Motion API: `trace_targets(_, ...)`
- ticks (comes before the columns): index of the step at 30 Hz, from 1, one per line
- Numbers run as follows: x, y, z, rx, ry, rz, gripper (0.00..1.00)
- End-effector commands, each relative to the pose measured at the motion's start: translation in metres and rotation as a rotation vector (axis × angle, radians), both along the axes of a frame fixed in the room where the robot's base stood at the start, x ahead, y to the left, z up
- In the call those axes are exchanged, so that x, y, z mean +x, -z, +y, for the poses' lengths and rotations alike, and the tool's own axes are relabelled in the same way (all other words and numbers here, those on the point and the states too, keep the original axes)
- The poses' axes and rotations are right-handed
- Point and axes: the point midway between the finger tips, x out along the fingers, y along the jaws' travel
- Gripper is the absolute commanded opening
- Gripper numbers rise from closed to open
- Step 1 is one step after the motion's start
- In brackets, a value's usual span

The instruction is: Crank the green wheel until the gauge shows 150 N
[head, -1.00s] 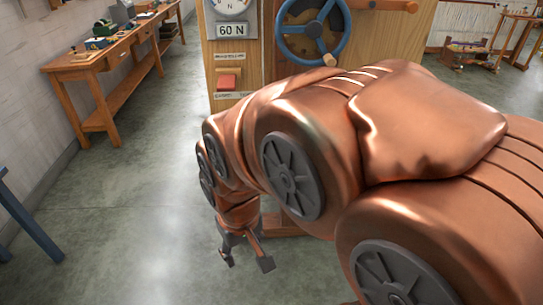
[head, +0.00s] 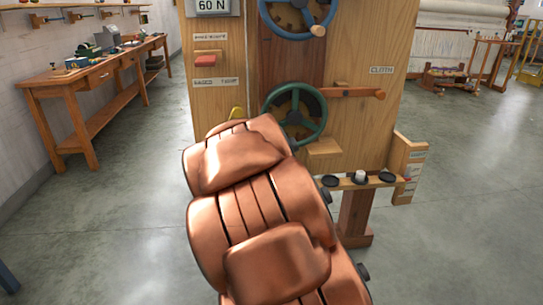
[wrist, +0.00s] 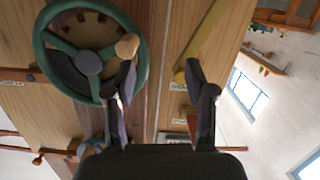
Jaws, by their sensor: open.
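The green wheel (head: 323,118) is mounted upright on the wooden panel, its left part partly hidden by my arm. In the wrist view the green wheel (wrist: 143,75) fills the upper left, with a round wooden knob (wrist: 127,46) on its right rim. My gripper (wrist: 160,76) is open and empty. Its left finger overlaps the wheel's lower right rim just below the knob; I cannot tell if it touches. The knob is not between the fingers. In the head view my arm hides the gripper. The gauge readout (head: 211,6) shows 60 N; the dial above is cut off.
A blue wheel (head: 290,36) with a wooden knob sits above the green one. A red switch (head: 205,61) is left of it. A yellow bar (wrist: 207,38) stands right of the green wheel in the wrist view. A small shelf (head: 345,185) juts out at lower right. A workbench (head: 60,85) stands left.

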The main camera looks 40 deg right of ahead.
Motion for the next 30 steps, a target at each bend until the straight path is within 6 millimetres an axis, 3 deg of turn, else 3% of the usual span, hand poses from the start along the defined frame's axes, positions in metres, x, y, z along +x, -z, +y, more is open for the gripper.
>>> trace_targets(1,0.000,0.020,-0.014,-0.038,0.005,-0.037,0.55)
trace_targets(9,-0.001,0.032,-0.054,-0.255,-0.032,-0.263,0.55)
trace_targets(20,-0.009,0.034,-0.064,-0.389,-0.082,-0.399,0.55)
trace_targets(30,0.012,0.022,-0.076,-0.394,-0.085,-0.405,0.55)
